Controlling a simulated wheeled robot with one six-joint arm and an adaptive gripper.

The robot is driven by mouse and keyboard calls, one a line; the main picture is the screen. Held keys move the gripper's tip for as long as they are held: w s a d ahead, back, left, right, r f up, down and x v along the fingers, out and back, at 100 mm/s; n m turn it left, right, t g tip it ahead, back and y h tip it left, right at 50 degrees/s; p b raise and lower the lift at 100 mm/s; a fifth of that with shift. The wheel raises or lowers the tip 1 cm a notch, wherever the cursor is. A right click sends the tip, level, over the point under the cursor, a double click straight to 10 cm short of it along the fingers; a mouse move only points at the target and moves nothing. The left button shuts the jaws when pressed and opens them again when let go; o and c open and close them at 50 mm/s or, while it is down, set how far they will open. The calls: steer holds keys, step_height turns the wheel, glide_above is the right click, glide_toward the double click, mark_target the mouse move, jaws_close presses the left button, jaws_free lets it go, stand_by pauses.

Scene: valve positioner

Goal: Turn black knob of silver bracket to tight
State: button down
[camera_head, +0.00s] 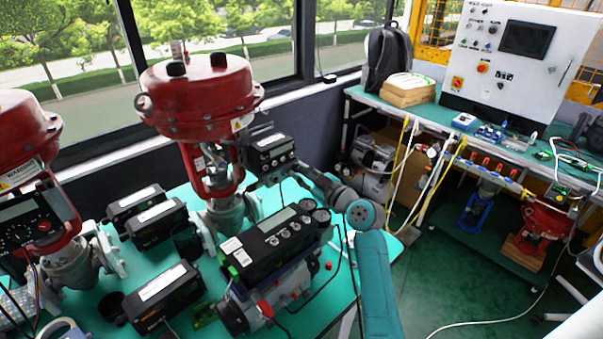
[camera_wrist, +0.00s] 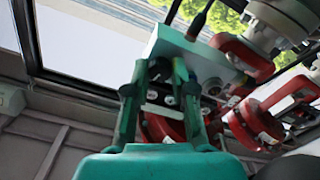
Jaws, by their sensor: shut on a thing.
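My gripper (camera_wrist: 160,72) is in the wrist view, its two green fingers closed in on a small dark thing that I take to be the black knob. The fingers and poor light hide most of the knob, so I cannot tell how it is turned. The silver bracket (camera_wrist: 160,97) shows between the fingers as a metal plate with dark round holes. A pale grey housing (camera_wrist: 185,48) sits just beyond the fingertips. In the head view, my arm reaches to the right side of the black positioner (camera_head: 273,154) on the middle red valve (camera_head: 203,95); the bracket cannot be made out there.
A green table (camera_head: 338,290) carries a large black positioner with dials (camera_head: 275,240) and several black boxes below my arm. Another red valve (camera_head: 20,135) stands at the left. Windows are close behind. A workbench with a control panel (camera_head: 520,55) is at the right; green floor lies between.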

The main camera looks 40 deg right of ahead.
steer(key=shift+m, duration=0.5)
steer(key=c, duration=1)
jaws_free()
steer(key=shift+o, duration=0.2)
